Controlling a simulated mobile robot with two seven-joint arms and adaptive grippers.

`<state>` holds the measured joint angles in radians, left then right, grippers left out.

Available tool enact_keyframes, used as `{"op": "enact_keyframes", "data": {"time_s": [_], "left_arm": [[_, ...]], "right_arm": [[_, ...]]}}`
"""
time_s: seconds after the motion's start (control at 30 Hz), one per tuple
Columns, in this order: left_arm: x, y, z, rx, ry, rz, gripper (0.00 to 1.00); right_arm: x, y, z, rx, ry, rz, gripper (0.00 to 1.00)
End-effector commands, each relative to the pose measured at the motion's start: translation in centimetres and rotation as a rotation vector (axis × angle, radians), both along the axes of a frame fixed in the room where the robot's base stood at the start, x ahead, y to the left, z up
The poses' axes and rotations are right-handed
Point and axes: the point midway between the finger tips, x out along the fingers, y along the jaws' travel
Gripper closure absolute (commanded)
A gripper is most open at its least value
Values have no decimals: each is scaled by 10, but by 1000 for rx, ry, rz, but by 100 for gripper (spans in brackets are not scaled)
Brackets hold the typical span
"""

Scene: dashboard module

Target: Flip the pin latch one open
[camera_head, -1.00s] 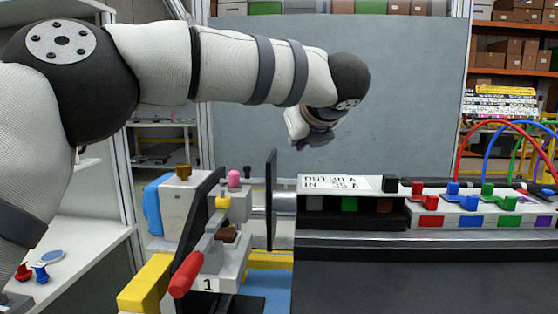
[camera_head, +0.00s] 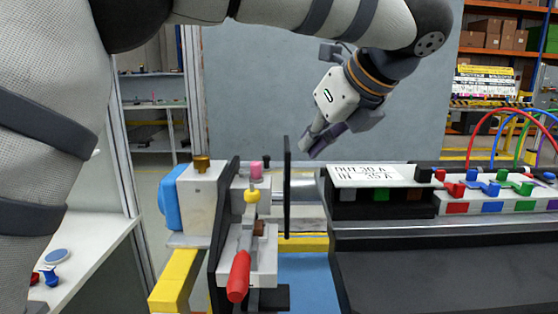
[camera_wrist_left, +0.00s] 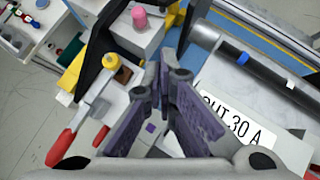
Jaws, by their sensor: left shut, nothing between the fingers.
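The latch with a red handle (camera_head: 239,276) and a grey lever stands on a light grey block at the front left of the dashboard module. Its handle points down toward me in the head view. A yellow knob (camera_head: 252,196) sits above the lever. The red handle also shows in the left wrist view (camera_wrist_left: 61,148), at the lower left. My left gripper (camera_head: 318,145) is shut and empty, above and behind the latch and to its right, apart from it. Its purple fingers (camera_wrist_left: 163,82) meet near the middle of the wrist view. My right gripper is not in view.
A thin black upright plate (camera_head: 288,187) stands between the latch and the module with the OUT 30 A label (camera_head: 365,172). Coloured switches (camera_head: 490,188) and hoses are at the right. A pink knob (camera_head: 256,169) and brass knob (camera_head: 201,163) stand behind the latch.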

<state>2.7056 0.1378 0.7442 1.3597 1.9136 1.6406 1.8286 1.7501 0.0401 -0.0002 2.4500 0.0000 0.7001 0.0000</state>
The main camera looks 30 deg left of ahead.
Motion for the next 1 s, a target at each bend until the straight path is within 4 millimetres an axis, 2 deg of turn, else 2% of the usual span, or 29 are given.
{"op": "enact_keyframes", "data": {"time_s": [0.17, 0.57, 0.7, 0.8, 1.0], "left_arm": [[5, 12, -13, -1, 3, 1, 100], [31, 66, -74, -1, 3, 1, 100], [42, 87, -71, -2, -2, 1, 100], [46, 95, -70, -2, -1, 0, 100], [49, 100, -71, -2, -1, -1, 100]], "right_arm": [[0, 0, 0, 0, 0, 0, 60], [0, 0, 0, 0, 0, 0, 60], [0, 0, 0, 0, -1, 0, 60], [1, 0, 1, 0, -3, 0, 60], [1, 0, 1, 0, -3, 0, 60]]}}
